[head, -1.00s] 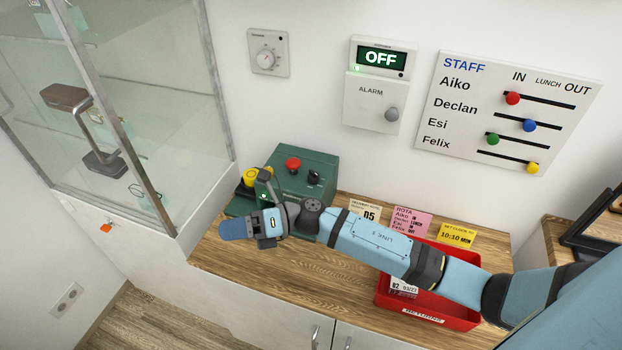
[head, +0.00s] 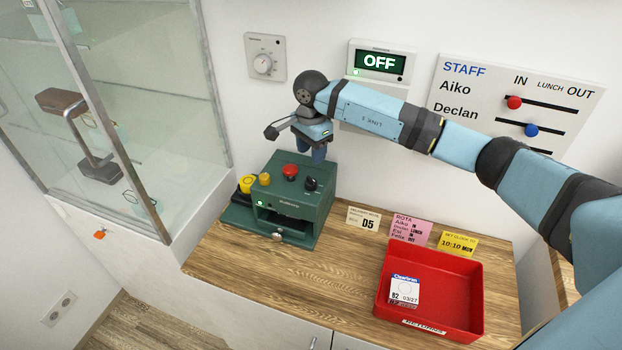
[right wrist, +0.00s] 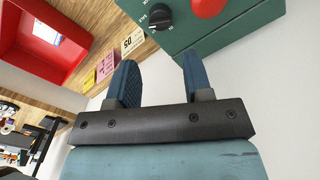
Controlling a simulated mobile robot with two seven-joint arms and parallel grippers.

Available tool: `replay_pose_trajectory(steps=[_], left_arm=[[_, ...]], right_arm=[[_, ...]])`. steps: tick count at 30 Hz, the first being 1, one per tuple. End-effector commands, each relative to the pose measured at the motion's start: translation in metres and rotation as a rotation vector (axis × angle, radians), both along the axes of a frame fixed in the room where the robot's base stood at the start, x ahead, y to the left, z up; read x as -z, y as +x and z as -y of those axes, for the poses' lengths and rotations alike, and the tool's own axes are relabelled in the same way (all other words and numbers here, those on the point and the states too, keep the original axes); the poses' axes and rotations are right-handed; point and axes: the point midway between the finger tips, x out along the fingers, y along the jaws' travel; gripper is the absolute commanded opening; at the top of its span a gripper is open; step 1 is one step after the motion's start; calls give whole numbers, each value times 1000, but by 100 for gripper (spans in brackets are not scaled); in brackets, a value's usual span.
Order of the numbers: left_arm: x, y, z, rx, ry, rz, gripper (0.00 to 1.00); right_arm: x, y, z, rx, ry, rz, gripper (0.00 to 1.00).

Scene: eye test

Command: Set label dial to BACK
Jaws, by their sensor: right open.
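The green machine (head: 308,225) stands on the wooden counter against the wall. On its top are a red mushroom button (head: 290,172) and a black dial (head: 311,184) with a pointer. The dial also shows in the right wrist view (right wrist: 160,17), with small white marks around it; I cannot read BACK among them. My right gripper (head: 318,153) is open and empty, above the back of the machine, near the dial and apart from it. Its two blue fingers also show in the right wrist view (right wrist: 158,62). My left gripper is not in view.
Yellow parts (head: 247,184) sit at the machine's left. A wall dial (head: 263,65) and an OFF display (head: 380,63) hang behind. Small cards (head: 410,229) stand right of the machine, behind a red tray (head: 470,290). The glass cabinet (head: 150,120) borders the left.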

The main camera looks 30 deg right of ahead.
Motion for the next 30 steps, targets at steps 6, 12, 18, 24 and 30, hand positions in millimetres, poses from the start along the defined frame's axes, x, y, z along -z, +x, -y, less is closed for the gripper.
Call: replay_pose_trajectory(steps=[6, 12, 18, 24, 30], left_arm=[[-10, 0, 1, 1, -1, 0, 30], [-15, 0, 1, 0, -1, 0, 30], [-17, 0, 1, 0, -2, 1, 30], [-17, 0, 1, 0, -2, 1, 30], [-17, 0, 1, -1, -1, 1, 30]], right_arm=[[48, -2, -1, 1, 2, -6, 46], [83, -1, -1, 1, 3, -3, 46], [100, 0, -1, 1, 3, 0, 46], [103, 0, -1, 0, 3, 0, 46], [102, 0, -1, 1, 3, 0, 28]])
